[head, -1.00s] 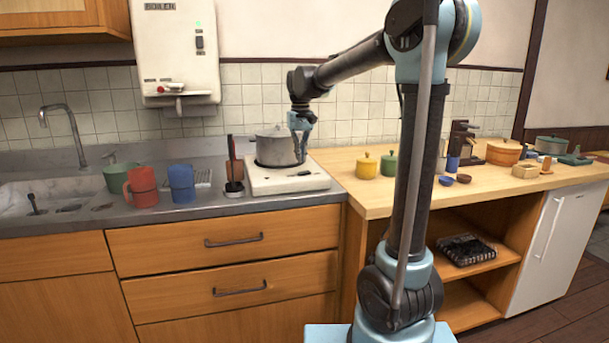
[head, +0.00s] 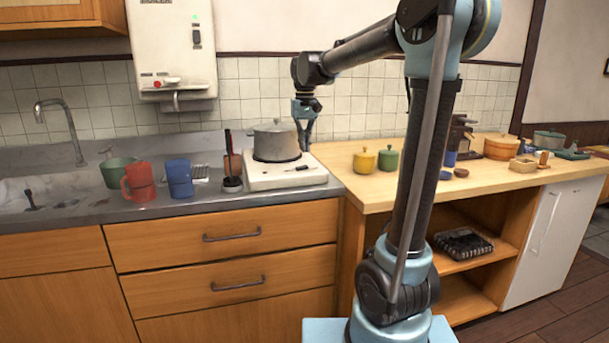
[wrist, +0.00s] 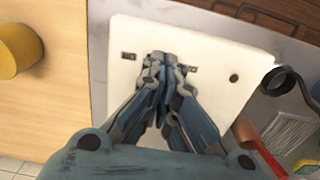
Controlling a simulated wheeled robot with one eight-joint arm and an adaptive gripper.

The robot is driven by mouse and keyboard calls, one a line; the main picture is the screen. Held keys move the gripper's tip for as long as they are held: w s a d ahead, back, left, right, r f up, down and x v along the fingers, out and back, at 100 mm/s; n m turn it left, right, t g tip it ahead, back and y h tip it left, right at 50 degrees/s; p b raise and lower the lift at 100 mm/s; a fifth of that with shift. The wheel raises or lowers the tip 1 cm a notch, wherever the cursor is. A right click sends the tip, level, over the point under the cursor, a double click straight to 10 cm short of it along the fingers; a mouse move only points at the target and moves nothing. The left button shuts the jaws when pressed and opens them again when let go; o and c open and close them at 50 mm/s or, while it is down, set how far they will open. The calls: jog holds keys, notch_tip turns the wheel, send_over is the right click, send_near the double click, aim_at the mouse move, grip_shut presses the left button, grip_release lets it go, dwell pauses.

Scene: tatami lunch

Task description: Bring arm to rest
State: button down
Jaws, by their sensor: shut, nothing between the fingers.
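My gripper (head: 306,146) hangs pointing down from my bent arm, just right of the grey lidded pot (head: 277,141) in the head view. Its fingers are closed together with nothing between them. The pot stands on the white stove (head: 287,178). In the wrist view my gripper's fingertips (wrist: 162,58) meet over the white stove top (wrist: 205,48). The pot cannot be made out in the wrist view. In the head view I cannot tell whether the fingers touch the pot.
A yellow pot (head: 364,161) and a green pot (head: 388,159) stand on the wooden counter right of the stove. A utensil holder (head: 232,183), a blue mug (head: 180,179) and a red mug (head: 138,182) stand to its left. The white boiler (head: 174,50) hangs behind.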

jog(key=s+d+f+m, duration=0.1)
jog(key=s+d+f, duration=0.5)
jog(key=s, duration=0.4)
jog(key=s+d+f+m+t, duration=0.1)
jog(key=s+d+f, duration=0.6)
jog(key=s+f, duration=0.2)
jog(key=s+d+f+t, duration=0.1)
jog(key=s+d+f, duration=0.5)
jog(key=s, duration=0.5)
notch_tip(320, 180, down, 2)
jog(key=shift+d+f+m, duration=0.2)
jog(key=shift+d+m, duration=0.05)
jog(key=shift+m, duration=0.15)
